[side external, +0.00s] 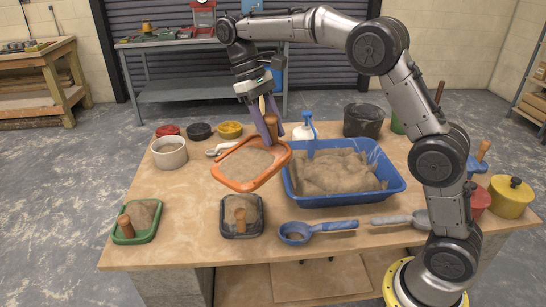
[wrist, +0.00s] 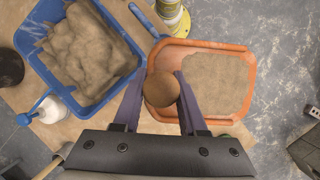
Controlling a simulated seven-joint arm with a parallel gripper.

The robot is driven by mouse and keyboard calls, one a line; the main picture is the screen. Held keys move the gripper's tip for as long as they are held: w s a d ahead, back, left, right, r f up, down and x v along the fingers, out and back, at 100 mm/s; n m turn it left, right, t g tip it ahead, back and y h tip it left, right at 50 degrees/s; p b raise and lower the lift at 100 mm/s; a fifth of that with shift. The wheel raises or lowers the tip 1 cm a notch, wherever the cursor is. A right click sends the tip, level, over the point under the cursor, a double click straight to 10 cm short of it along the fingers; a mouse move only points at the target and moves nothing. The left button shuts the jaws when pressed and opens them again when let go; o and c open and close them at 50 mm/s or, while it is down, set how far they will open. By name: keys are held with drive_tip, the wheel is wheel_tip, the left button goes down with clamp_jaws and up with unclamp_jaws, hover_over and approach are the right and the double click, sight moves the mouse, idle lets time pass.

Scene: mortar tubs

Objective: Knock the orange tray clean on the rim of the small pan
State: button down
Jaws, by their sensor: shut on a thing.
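My gripper (side external: 270,128) is shut on the wooden handle of the orange tray (side external: 234,186). The tray is held above the table, tilted, just left of the big blue tub (side external: 345,198), with grey-brown mortar on its face. In the wrist view the round end of the handle sits between my gripper's fingers (wrist: 160,88); the orange tray (wrist: 205,43) and its mortar lie beyond, to the right. A small round whitish pan (side external: 170,162) with grey-brown contents stands at the left back of the table; it looks like the small pan. The orange tray is apart from it.
A green tray (side external: 137,238) and a black tray (side external: 241,233), both with mortar and wooden handles, lie in front. A blue scoop (side external: 300,234) lies near the front edge. A spray bottle (side external: 305,130) and black bucket (side external: 363,121) stand behind the blue tub. The left-middle table is clear.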

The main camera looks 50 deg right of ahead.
sight(274, 112)
drive_tip(key=r, duration=0.2)
drive_tip(key=d+r, duration=0.1)
drive_tip(key=r, duration=0.1)
drive_tip(key=s+d+m+h, duration=0.15)
drive_tip(key=s+d, duration=0.25)
drive_tip(key=d, duration=1.2)
drive_tip(key=s+d+m+h, duration=0.15)
drive_tip(key=s+d, duration=0.25)
drive_tip(key=d, duration=1.2)
drive_tip(key=s+d+m+g, duration=0.1)
drive_tip(key=s+d, duration=1)
wheel_tip(274, 112, down, 9)
drive_tip(key=shift+w+f, duration=0.2)
